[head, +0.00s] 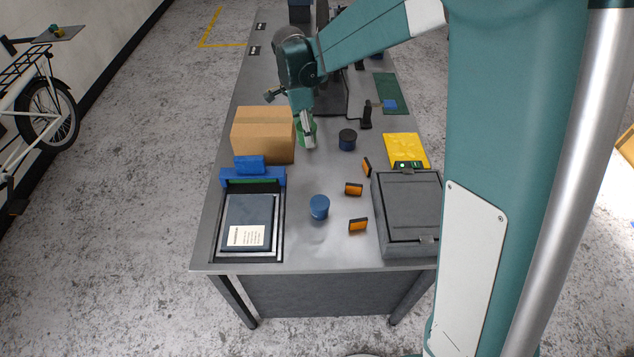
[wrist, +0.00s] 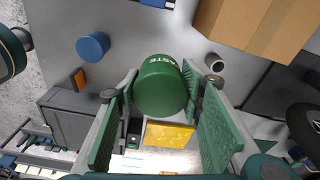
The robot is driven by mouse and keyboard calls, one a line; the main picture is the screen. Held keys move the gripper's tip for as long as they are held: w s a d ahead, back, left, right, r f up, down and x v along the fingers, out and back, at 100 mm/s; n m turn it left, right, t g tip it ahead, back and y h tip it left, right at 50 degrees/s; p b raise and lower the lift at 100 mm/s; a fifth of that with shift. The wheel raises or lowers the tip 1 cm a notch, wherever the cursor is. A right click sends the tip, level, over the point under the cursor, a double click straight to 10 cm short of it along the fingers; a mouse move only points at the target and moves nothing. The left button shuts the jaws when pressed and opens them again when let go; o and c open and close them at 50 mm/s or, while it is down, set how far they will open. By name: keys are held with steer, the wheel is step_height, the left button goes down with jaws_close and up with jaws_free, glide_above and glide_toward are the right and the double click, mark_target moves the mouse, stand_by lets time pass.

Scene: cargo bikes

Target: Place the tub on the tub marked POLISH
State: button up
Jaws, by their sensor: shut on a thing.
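My gripper (head: 309,143) is shut on a green tub (wrist: 160,85) with white letters on its side, of which "ASTE" can be read. The tub also shows in the head view (head: 313,128), partly hidden by my gripper, beside the cardboard box. I cannot tell how high it is above the bench. A blue tub (head: 319,207) stands near the front of the bench and shows in the wrist view (wrist: 92,46). A dark tub with a blue band (head: 347,139) stands just right of my gripper. No POLISH marking is readable on either.
The cardboard box (head: 263,135) stands close left of my gripper. A grey case (head: 407,215), a yellow pad (head: 406,151) and several orange-and-black blocks (head: 354,189) are to the right. A framed tray (head: 250,222) lies front left. Bare bench surrounds the blue tub.

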steer(key=p, duration=0.3)
glide_above(322, 202)
steer(key=shift+a+f, duration=0.3)
steer(key=shift+f, duration=0.2)
steer(key=shift+f, duration=2.9)
steer(key=shift+f, duration=0.1)
steer(key=shift+f, duration=2)
steer(key=shift+f, duration=0.1)
steer(key=o, duration=0.7)
steer(key=shift+c, duration=0.2)
steer(key=o, duration=0.4)
